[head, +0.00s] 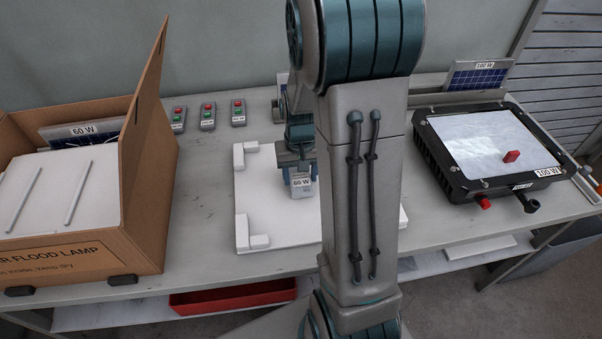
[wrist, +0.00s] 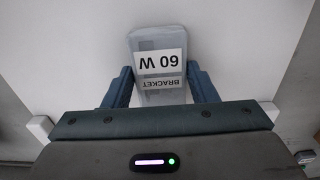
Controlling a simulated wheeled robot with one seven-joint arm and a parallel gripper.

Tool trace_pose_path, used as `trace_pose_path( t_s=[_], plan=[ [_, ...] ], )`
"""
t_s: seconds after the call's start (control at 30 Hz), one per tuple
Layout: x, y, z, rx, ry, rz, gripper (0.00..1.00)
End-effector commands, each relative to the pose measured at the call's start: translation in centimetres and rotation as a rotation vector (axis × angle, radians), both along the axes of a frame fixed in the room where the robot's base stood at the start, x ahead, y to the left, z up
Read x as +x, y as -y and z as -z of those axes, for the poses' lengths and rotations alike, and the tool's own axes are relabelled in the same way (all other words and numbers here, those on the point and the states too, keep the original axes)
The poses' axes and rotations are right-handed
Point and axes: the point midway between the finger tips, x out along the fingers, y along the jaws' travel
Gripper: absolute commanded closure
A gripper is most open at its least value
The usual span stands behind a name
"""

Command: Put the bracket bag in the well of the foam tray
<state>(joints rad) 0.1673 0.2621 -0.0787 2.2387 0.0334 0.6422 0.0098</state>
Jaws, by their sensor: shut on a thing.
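The bracket bag (wrist: 158,88), a small translucent pouch labelled "BRACKET 60 W", sits between the two fingers of my gripper (wrist: 161,90), which is shut on it. In the head view the bag (head: 301,189) hangs below my gripper (head: 298,172), over the white foam tray (head: 280,233). The tray lies flat on the bench with raised corner blocks at its left. My arm hides the tray's right part, and I cannot make out the well. I cannot tell whether the bag touches the tray. In the wrist view the white surface (wrist: 245,60) lies behind the bag.
An open cardboard box (head: 75,245) with a 60 W panel (head: 80,133) stands at left. Several small button boxes (head: 208,118) lie at the back. A black 100 W floodlight housing (head: 487,145) with a red piece on it stands at right. A red bin (head: 232,296) sits below.

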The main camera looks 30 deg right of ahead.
Motion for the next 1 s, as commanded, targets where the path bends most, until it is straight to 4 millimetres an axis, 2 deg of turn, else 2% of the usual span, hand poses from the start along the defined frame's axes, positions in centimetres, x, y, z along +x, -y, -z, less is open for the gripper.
trace_pose_path(
  t_s=[0.33,0.37,0.43,0.77,0.87,1.0],
  plan=[
    [0.0,0.0,0.5,0.0,0.001,0.0,0.74],
    [0.0,0.0,0.4,0.0,0.0,0.0,0.45],
    [0.0,0.0,0.3,0.0,0.0,0.0,0.26],
    [0.0,0.0,0.1,0.0,0.001,0.0,0.26],
    [0.1,0.0,-0.7,-0.001,0.004,0.0,0.26],
    [0.1,0.0,-3.4,-0.001,0.006,0.0,0.26]
  ],
)
